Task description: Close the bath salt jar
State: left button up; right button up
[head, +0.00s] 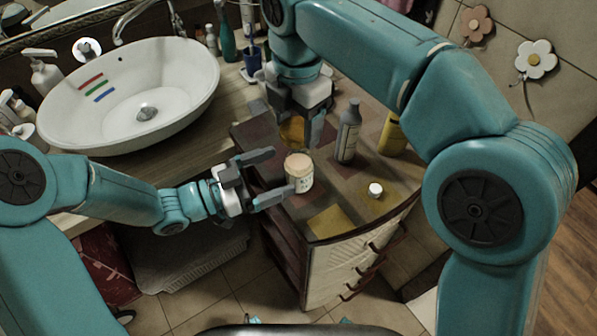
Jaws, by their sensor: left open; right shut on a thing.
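The bath salt jar (299,178) is a small cream jar with a label and a peach-coloured top surface. It stands upright on the cabinet top. My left gripper (282,174) is open, with its fingers reaching toward the jar's left side; I cannot tell whether they touch it. My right gripper (303,127) is above and behind the jar, shut on a round amber disc (291,132) that looks like a lid. The disc is apart from the jar, and the fingers hide part of it.
The patchwork cabinet top (327,221) also holds a grey bottle (348,135), a yellow bottle (391,134) and a small white-topped item (375,190). A white basin (180,88) stands on the counter at left. The cabinet's front area is mostly clear.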

pick_arm(q)
jog(key=x, duration=0.7)
jog(key=shift+d, duration=0.25)
pick_arm(e)
jog(key=shift+d, duration=0.1)
pick_arm(q)
jog(key=c, duration=1.5)
pick_arm(e)
send_over(298, 159)
jog(key=shift+f, duration=2.5)
